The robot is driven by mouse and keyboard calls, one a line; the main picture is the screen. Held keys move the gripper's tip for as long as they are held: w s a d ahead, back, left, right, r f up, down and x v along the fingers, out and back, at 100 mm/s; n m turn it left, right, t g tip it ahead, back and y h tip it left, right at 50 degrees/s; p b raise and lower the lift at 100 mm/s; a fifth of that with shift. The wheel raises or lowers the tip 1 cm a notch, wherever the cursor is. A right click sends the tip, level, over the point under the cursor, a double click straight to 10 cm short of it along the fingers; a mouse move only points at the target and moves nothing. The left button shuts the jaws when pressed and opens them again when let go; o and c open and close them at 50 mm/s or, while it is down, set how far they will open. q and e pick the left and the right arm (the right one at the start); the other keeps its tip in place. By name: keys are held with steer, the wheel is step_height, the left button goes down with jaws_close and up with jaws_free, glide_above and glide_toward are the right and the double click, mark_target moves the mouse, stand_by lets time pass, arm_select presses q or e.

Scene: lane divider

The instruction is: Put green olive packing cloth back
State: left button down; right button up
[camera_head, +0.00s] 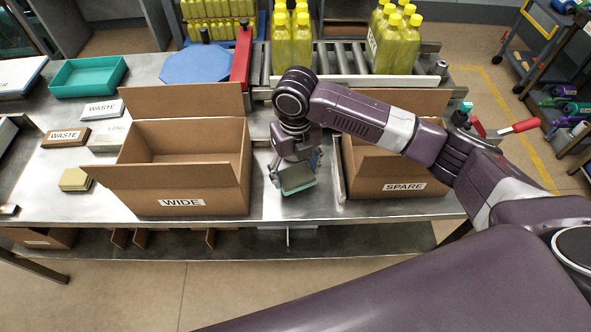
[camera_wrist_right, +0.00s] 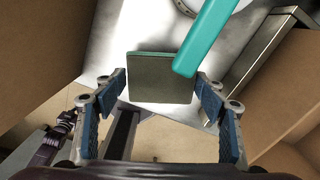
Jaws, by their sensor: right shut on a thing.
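The green olive packing cloth (camera_head: 298,180) is a small, flat, folded square below my right gripper (camera_head: 292,163). In the right wrist view the cloth (camera_wrist_right: 158,82) shows as a grey-olive face with a green edge, between the blue-padded fingers of the right gripper (camera_wrist_right: 164,90). The gripper is shut on it and holds it over the bench strip between the WIDE box (camera_head: 181,180) and the SPARE box (camera_head: 390,187). A teal bar (camera_wrist_right: 208,38) overlaps a corner of the cloth in the wrist view; I cannot tell whether they touch. My left gripper is not in view.
Both cardboard boxes are open, with raised flaps. Yellow bottles (camera_head: 397,48) stand on rollers behind. A narrow bare bench strip (camera_head: 290,210) lies between the boxes.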

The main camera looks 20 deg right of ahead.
mark_target(295, 168)
steer(key=shift+w+d, duration=0.2)
steer(key=shift+w, duration=0.75)
step_height(295, 168, down, 3)
steer(key=shift+p, duration=0.9)
steer(key=shift+f, duration=0.25)
steer(key=shift+f, duration=0.2)
steer(key=o, duration=1.1)
steer(key=shift+d, duration=0.1)
